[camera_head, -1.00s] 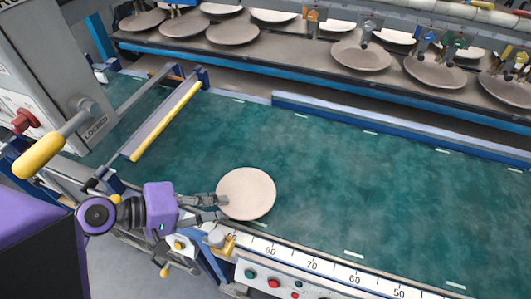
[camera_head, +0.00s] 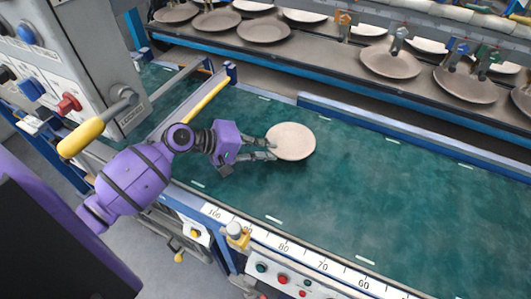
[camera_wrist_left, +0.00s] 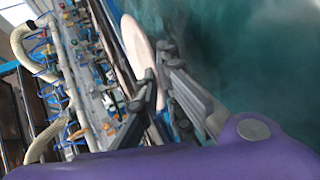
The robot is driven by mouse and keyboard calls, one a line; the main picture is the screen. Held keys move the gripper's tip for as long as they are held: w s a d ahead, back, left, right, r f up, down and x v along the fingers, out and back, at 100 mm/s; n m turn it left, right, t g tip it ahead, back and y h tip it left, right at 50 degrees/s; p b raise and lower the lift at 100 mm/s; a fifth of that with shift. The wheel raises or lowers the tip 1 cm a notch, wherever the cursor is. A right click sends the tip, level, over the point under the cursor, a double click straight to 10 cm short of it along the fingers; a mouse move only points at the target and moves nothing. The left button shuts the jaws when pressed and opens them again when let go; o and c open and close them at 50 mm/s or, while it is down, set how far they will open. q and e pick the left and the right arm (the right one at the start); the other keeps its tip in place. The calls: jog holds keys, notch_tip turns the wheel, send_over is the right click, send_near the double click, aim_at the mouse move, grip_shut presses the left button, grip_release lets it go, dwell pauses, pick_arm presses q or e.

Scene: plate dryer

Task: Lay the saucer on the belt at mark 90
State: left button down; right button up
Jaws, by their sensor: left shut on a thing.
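A pale round saucer (camera_head: 291,142) shows over the green belt (camera_head: 330,210) in the head view. My left gripper (camera_head: 268,148) is shut on its left rim. The saucer also shows edge-on in the left wrist view (camera_wrist_left: 138,50), between the gripper's fingers (camera_wrist_left: 165,75). I cannot tell whether the saucer touches the belt. The white scale (camera_head: 300,255) along the belt's near edge shows 100, 80, 70 and 60; the 90 mark is hidden behind a small post (camera_head: 236,232). My right gripper is not in view.
A yellow-padded bar (camera_head: 207,100) crosses the belt's left end, close behind my left arm. A grey cabinet with a yellow-handled lever (camera_head: 82,137) stands at the left. A rack line with several plates (camera_head: 390,60) runs along the back. The belt's right side is clear.

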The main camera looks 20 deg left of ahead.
aim_at(266, 162)
pick_arm(q)
jog(key=shift+f, duration=1.7)
jog(key=shift+f, duration=0.2)
jog(key=c, duration=1.9)
grip_release()
jog(key=shift+r, duration=0.1)
jog(key=shift+s+a+r, duration=0.15)
jog(key=b+v, duration=0.1)
jog(key=v, duration=1)
jog(key=shift+s+a+r, duration=0.15)
